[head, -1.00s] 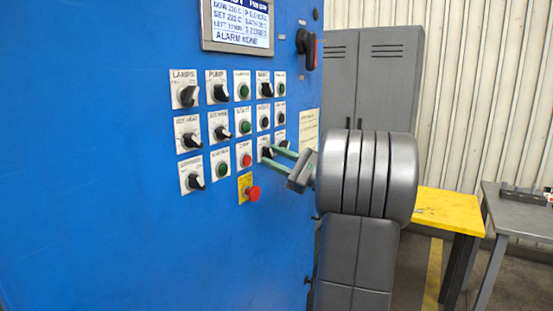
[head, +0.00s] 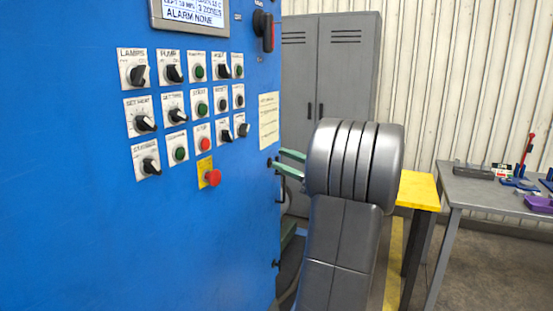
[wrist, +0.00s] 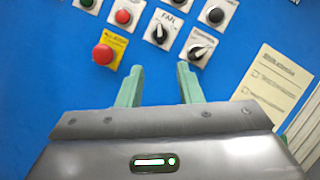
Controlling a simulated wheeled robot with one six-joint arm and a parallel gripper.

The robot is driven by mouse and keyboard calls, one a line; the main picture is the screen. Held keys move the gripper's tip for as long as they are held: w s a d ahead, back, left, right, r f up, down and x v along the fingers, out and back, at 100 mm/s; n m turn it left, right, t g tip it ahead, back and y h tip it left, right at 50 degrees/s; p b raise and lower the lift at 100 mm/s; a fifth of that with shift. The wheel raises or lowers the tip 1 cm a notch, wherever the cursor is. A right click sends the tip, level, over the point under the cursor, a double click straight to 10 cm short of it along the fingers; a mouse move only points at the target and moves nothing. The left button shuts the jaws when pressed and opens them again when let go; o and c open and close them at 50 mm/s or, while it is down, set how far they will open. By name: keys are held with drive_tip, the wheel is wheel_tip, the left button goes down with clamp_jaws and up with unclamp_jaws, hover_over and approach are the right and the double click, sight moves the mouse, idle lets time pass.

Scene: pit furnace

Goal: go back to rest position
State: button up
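My gripper (wrist: 160,85) is open and empty in the wrist view, its two green fingers apart with only the blue panel behind them. In the head view my gripper (head: 287,162) is near the right edge of the blue control cabinet (head: 70,150), mostly hidden behind my grey arm. The fingers appear apart from the panel, below the knobs. A black selector knob (wrist: 160,32) marked FAN and another black knob (wrist: 199,48) beside it lie beyond the fingertips in the wrist view.
A red emergency button (head: 212,177) sticks out of the panel. A grey locker (head: 345,70) stands behind my arm. A yellow table (head: 418,190) and a grey bench (head: 480,190) with tools are at the right. Floor shows between them.

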sight(232, 139)
drive_tip(key=shift+a, duration=0.1)
drive_tip(key=p+x, duration=0.1)
drive_tip(key=x, duration=1.2)
drive_tip(key=shift+a+r, duration=0.2)
drive_tip(key=shift+a, duration=0.1)
